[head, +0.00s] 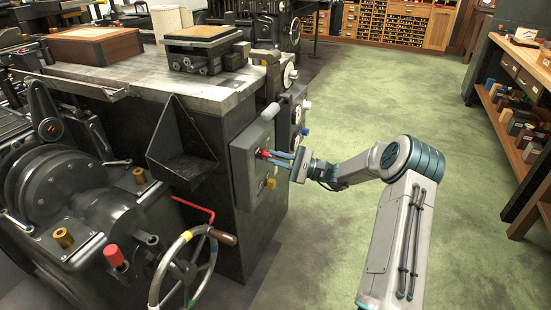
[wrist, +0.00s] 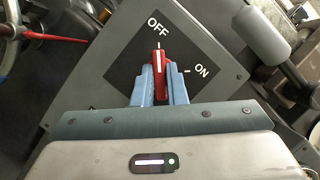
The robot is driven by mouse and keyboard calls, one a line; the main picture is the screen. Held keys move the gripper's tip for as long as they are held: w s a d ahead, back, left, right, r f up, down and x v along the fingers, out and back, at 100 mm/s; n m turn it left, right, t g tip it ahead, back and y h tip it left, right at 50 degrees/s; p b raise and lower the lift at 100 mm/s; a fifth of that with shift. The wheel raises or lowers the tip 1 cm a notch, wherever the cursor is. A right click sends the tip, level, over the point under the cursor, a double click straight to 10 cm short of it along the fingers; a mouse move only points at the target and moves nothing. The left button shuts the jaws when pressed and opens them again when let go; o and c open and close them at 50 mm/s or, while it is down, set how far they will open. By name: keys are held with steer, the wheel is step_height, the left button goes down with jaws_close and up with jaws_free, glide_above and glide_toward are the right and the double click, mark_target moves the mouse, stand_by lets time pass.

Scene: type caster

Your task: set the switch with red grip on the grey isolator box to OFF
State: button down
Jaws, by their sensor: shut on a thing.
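The grey isolator box (head: 243,166) is fixed to the side of the dark machine in the head view. In the wrist view its grey face (wrist: 112,52) carries a black plate (wrist: 122,68) marked OFF and ON. The switch with red grip (wrist: 161,62) shows between the blue fingers, its white line pointing at the OFF mark. It also shows in the head view (head: 265,154). My gripper (wrist: 160,88) is shut on the red grip from both sides. The lower part of the grip is hidden by the fingers and gripper body.
A handwheel (head: 186,262) and a red lever (head: 196,208) stand out from the machine left of the box. A yellow knob (head: 271,183) sits low on the box's side. The green floor (head: 400,100) to the right is clear.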

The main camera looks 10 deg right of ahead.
steer(key=shift+d, duration=0.1)
steer(key=c, duration=1.5)
jaws_free()
steer(key=shift+o, duration=0.2)
steer(key=p+v, duration=0.2)
steer(key=v, duration=1.1)
steer(key=shift+d+f, duration=0.25)
steer(key=shift+d, duration=0.05)
steer(key=shift+s, duration=0.1)
